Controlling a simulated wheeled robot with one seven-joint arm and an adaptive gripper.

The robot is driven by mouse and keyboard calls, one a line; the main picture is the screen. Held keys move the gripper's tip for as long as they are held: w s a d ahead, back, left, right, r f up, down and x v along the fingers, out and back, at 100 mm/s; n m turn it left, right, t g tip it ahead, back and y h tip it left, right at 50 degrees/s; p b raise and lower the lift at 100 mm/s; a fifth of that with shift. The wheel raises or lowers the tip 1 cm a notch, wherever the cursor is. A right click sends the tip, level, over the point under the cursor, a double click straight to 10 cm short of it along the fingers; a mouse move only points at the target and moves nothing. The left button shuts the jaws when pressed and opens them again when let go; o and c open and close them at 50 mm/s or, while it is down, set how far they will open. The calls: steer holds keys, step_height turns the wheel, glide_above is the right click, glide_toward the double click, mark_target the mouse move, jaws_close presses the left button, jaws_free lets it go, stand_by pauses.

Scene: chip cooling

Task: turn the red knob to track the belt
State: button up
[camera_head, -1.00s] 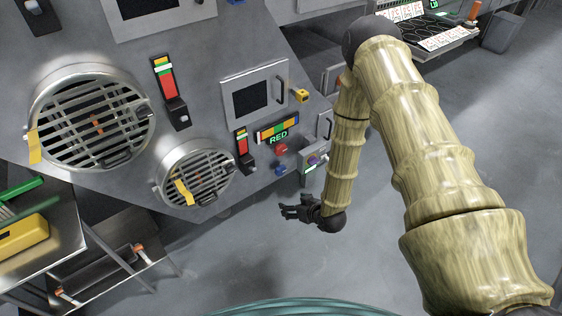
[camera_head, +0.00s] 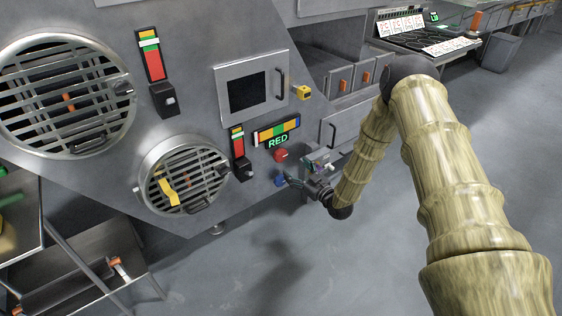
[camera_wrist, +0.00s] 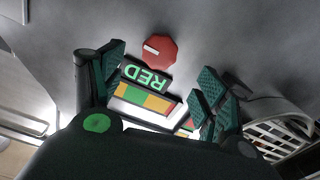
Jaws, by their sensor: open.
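The red knob (camera_head: 281,155) sits on the sloped grey machine panel, just below a lit sign reading RED (camera_head: 278,141). In the wrist view the red knob (camera_wrist: 160,49) is an octagon with a white mark, ahead of and between my fingers. My gripper (camera_head: 296,181) is open and empty, below and slightly right of the red knob in the head view and apart from it. No belt can be made out.
A coloured strip (camera_head: 276,131) is above the sign. Left are a red-and-green gauge (camera_head: 237,140), a black switch (camera_head: 243,170) and a round grille (camera_head: 187,182). Open floor lies below.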

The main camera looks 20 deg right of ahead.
mark_target(282, 157)
steer(key=b+x, duration=0.3)
steer(key=x, duration=0.7)
steer(key=shift+w, duration=0.2)
steer(key=shift+c, duration=0.2)
steer(key=shift+a, duration=0.1)
steer(key=c, duration=1)
